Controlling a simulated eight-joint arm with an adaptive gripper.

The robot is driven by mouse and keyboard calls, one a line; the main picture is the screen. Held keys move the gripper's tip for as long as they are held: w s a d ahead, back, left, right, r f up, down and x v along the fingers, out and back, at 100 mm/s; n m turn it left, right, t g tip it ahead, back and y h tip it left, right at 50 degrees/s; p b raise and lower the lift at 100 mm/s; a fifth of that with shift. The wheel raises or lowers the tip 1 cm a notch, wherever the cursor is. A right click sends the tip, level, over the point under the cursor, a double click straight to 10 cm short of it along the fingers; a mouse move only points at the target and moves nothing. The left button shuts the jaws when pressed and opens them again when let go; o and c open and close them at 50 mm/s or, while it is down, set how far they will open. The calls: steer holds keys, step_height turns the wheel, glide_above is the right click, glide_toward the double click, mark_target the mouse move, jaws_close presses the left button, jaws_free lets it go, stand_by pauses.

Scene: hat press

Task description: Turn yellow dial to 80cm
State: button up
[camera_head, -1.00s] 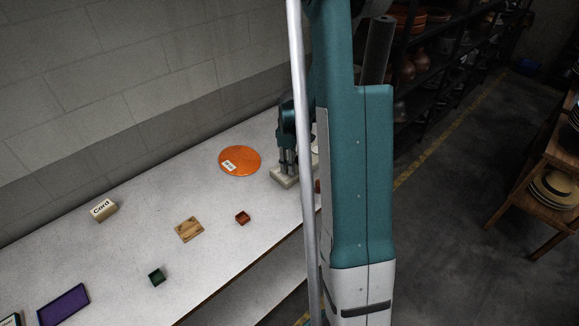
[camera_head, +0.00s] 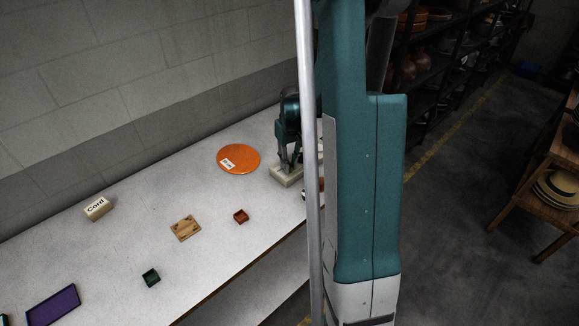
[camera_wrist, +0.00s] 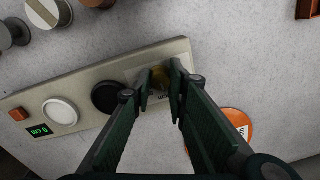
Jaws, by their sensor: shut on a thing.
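The yellow dial (camera_wrist: 160,77) sits at the right end of a long beige panel (camera_wrist: 88,78) in the wrist view, partly hidden by my fingers. My gripper (camera_wrist: 159,84) is shut on the dial, with a finger on each side. A black dial (camera_wrist: 106,97) and a white dial (camera_wrist: 61,112) sit further left on the panel. A small green-lit display (camera_wrist: 39,131) at the panel's left end seems to read 0 cm. In the head view my gripper (camera_head: 289,165) reaches down onto the panel (camera_head: 284,177), mostly hidden behind my arm.
An orange disc (camera_head: 238,159) with a white label lies beside the panel. A Cord block (camera_head: 97,208), a wooden plate (camera_head: 186,228), a small red box (camera_head: 241,216), a green box (camera_head: 151,278) and a purple tray (camera_head: 54,306) lie on the table. A wall runs behind.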

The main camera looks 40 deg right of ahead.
mark_target(291, 166)
steer(key=m+b, duration=0.1)
steer(key=m, duration=0.3)
steer(key=shift+m, duration=0.3)
steer(key=m+b, duration=0.1)
steer(key=m, duration=0.4)
stand_by(0.4)
steer(key=o, duration=0.9)
steer(key=shift+r, duration=0.15)
steer(key=shift+s+d+r, duration=0.1)
steer(key=shift+s+r, duration=0.05)
steer(key=shift+r, duration=2.8)
steer(key=shift+s+r, duration=0.15)
steer(key=shift+r, duration=2.8)
